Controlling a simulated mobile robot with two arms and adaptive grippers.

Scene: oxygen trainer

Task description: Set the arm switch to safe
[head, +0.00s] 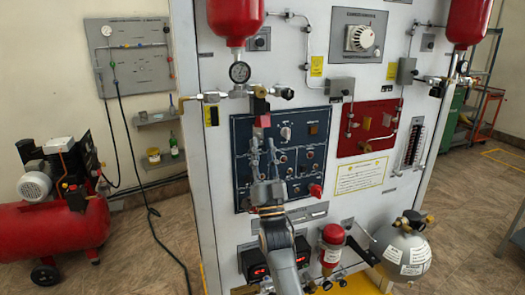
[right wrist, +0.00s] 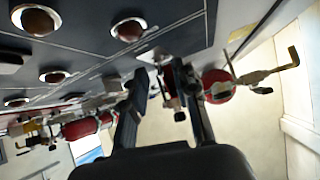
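The dark blue control panel (head: 243,130) is on the front of the white trainer cabinet. It carries a pale rotary knob (head: 286,133), a red knob (head: 315,190) at its lower right and several small round controls. A small red piece (head: 264,121) shows at its upper edge, just above my fingertips. The labels are too small to read, so I cannot tell which control is the arm switch or how it is set. My right gripper (head: 263,142) is in front of the panel, fingers up. Its fingers are apart in the right wrist view (right wrist: 163,82), with nothing held between them. My left gripper is out of view.
A pressure gauge (head: 239,72) and brass fittings stick out above the panel. A red panel (head: 366,127) is to its right. A red bottle (head: 331,248) and a grey sphere (head: 402,250) stand low in front. A red compressor (head: 60,225) is at the left.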

